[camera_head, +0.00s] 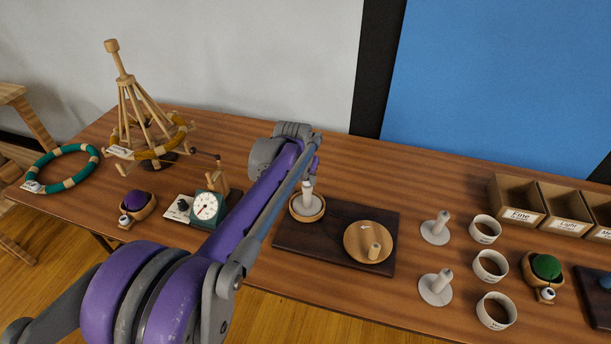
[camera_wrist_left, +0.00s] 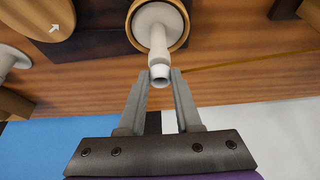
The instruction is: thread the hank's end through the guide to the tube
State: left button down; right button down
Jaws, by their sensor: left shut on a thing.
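The mustard hank (camera_head: 160,151) lies round the wooden swift (camera_head: 128,84) at the back left. A thin yellow strand (camera_wrist_left: 225,62) runs from the right to my left gripper in the left wrist view. My left gripper (camera_wrist_left: 159,78) is shut on the hank's end, though the grip itself is hard to see. Its fingertips are at the top of the pale tube (camera_wrist_left: 158,42), which stands upright on the winder's round wooden seat (camera_head: 306,217). A small wooden upright (camera_head: 218,180), perhaps the guide, stands behind the dial scale. My arm hides the space between it and the tube.
The winder's dark board (camera_head: 330,248) carries a wooden crank disc (camera_head: 358,232). A green dial scale (camera_head: 207,209) stands left of my arm. To the right are pale pegs (camera_head: 437,230), several cups (camera_head: 485,229) and open boxes (camera_head: 517,200). A teal hank (camera_head: 62,185) lies far left.

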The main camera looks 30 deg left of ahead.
pick_arm(q)
jog(key=shift+f, duration=0.15)
jog(key=c, duration=0.5)
grip_release()
jog(key=p+v, duration=0.1)
jog(key=v, duration=0.9)
jog(key=shift+s+d+r, duration=0.1)
jog(key=shift+s+r, duration=0.1)
jog(key=shift+r, duration=0.15)
